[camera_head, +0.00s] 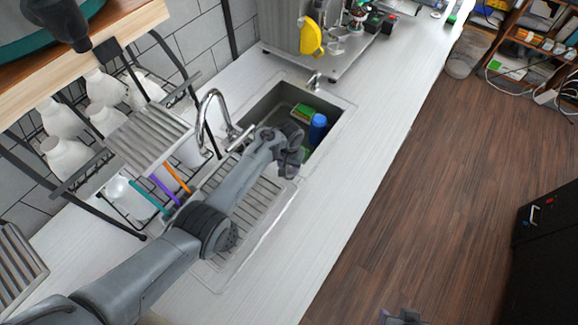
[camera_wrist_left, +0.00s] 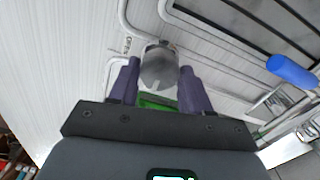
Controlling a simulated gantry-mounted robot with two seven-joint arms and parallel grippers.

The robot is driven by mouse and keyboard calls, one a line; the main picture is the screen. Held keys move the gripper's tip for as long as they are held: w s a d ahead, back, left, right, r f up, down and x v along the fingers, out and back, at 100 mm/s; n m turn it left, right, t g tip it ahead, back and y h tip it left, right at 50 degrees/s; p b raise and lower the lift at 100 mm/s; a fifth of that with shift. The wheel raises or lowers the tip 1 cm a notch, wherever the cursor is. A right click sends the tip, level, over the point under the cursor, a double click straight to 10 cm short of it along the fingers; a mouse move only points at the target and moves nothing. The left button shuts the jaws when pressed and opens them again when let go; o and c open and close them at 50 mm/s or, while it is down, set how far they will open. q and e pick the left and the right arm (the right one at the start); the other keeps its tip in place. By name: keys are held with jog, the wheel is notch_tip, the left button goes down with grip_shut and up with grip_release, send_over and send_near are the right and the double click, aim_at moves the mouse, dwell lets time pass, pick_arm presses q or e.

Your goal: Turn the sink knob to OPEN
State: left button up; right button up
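A round grey metal knob (camera_wrist_left: 160,68) shows in the left wrist view, by the curved rim of the sink. My left gripper (camera_wrist_left: 158,85) is open, with one purple finger on each side of the knob and narrow gaps visible. Contact cannot be told. In the head view my left gripper (camera_head: 291,164) is over the near edge of the sink (camera_head: 340,112), and I cannot make out the knob there. My right gripper (camera_head: 402,318) shows only partly at the bottom edge. Its fingers are too cut off to judge.
A curved metal faucet (camera_head: 210,105) stands behind the sink. A blue object (camera_head: 318,128) and a green-yellow block (camera_head: 303,112) are in the basin. The white counter (camera_head: 392,105) is clear right of the sink.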

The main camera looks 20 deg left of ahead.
pick_arm(q)
jog(key=shift+c, duration=1.4)
jog(key=shift+m, duration=0.3)
jog(key=m+p, duration=0.1)
jog(key=m, duration=0.6)
jog(key=shift+m, duration=0.4)
jog(key=m, duration=0.4)
jog(key=shift+a, duration=0.1)
jog(key=shift+m+b, duration=0.95)
jog(key=shift+m, duration=1.85)
jog(key=o, duration=1.1)
